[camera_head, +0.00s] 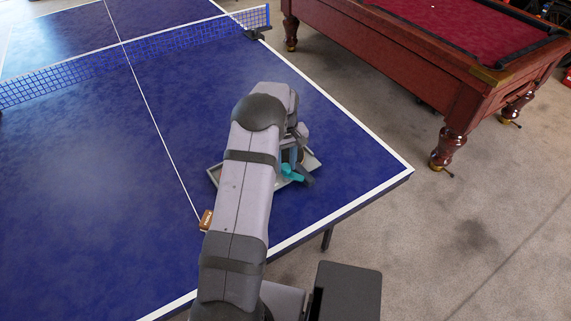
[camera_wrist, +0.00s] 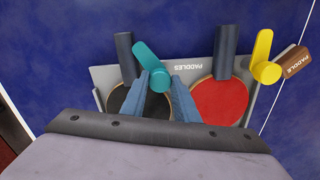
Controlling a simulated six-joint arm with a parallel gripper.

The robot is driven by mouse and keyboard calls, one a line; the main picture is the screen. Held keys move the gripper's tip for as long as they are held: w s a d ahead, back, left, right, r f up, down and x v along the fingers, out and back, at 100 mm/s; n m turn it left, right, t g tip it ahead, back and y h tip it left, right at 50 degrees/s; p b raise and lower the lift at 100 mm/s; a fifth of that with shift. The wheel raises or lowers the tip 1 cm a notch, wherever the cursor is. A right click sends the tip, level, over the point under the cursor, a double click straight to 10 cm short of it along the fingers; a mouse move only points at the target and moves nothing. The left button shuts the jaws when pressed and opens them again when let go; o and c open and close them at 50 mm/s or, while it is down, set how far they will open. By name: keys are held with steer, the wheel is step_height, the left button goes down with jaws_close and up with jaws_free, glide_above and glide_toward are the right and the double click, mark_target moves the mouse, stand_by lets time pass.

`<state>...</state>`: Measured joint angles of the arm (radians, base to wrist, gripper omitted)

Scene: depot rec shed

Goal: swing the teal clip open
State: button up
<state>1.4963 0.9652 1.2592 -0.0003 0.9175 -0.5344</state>
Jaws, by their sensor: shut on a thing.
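The teal clip (camera_wrist: 150,58) is in the middle of the wrist view, its bar tilted up and left from a round lower end. The bar's upper end lies close beside the dark handle of the black paddle (camera_wrist: 125,57); I cannot tell if they touch. My gripper (camera_wrist: 162,80) has its blue fingers shut on the clip's round end. The clip also shows in the head view (camera_head: 290,172), beside my arm, which hides most of the tray. The red paddle (camera_wrist: 220,98) lies to the right in the grey tray (camera_wrist: 190,76), which is labelled PADDLES.
A yellow clip (camera_wrist: 263,50) stands right of the red paddle's handle. A brown block (camera_wrist: 297,61) labelled PADDLE lies beyond it. The tray rests on the blue table-tennis table (camera_head: 130,170); its net (camera_head: 140,55) and a red pool table (camera_head: 440,50) are farther back.

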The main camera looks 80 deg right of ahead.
mark_target(285, 166)
steer(key=m+b, duration=0.1)
steer(key=m, duration=0.5)
stand_by(0.3)
steer(key=shift+d+m, duration=0.1)
steer(key=shift+m, duration=0.2)
steer(key=o, duration=1.1)
steer(key=shift+r, duration=0.1)
steer(key=shift+r+b, duration=1.15)
steer(key=shift+r, duration=2.45)
